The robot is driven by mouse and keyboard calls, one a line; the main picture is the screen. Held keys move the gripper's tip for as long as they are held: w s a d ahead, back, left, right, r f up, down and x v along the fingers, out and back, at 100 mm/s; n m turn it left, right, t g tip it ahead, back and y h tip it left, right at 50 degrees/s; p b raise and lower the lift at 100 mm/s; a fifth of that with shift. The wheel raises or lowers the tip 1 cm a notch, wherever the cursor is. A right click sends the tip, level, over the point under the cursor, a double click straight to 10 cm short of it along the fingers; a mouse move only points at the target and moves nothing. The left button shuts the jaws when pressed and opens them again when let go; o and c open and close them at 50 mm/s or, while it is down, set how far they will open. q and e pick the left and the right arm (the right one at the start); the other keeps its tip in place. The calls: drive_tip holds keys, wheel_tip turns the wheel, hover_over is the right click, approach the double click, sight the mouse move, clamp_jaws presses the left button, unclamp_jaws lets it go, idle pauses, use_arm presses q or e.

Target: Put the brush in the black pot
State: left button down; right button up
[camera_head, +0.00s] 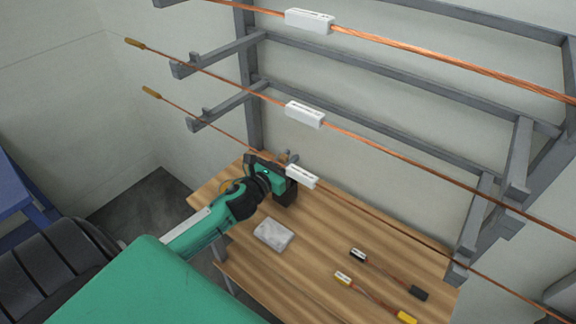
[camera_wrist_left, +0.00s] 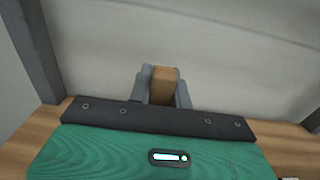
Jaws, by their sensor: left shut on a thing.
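My left gripper (camera_head: 287,158) reaches over the back left part of the wooden table. In the left wrist view its fingers (camera_wrist_left: 163,88) are shut on a brown wooden piece (camera_wrist_left: 163,84), likely the brush handle. The rest of the brush is hidden. I cannot tell whether the brush is inside or above the pot. My right gripper is not in view.
A grey-white pad (camera_head: 273,234) lies on the wooden table (camera_head: 315,250). Short cable pieces with black (camera_head: 418,293) and yellow (camera_head: 406,317) ends lie at the right. Copper strands with white labels (camera_head: 302,176) cross on a grey rack (camera_head: 250,75) close to the gripper.

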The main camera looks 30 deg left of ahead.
use_arm(q)
drive_tip(key=f+p, duration=0.1)
drive_tip(key=f, duration=0.2)
drive_tip(key=shift+w+f, duration=0.1)
drive_tip(key=shift+w, duration=0.1)
drive_tip(key=shift+f, duration=0.1)
drive_tip(key=c, duration=1.3)
unclamp_jaws()
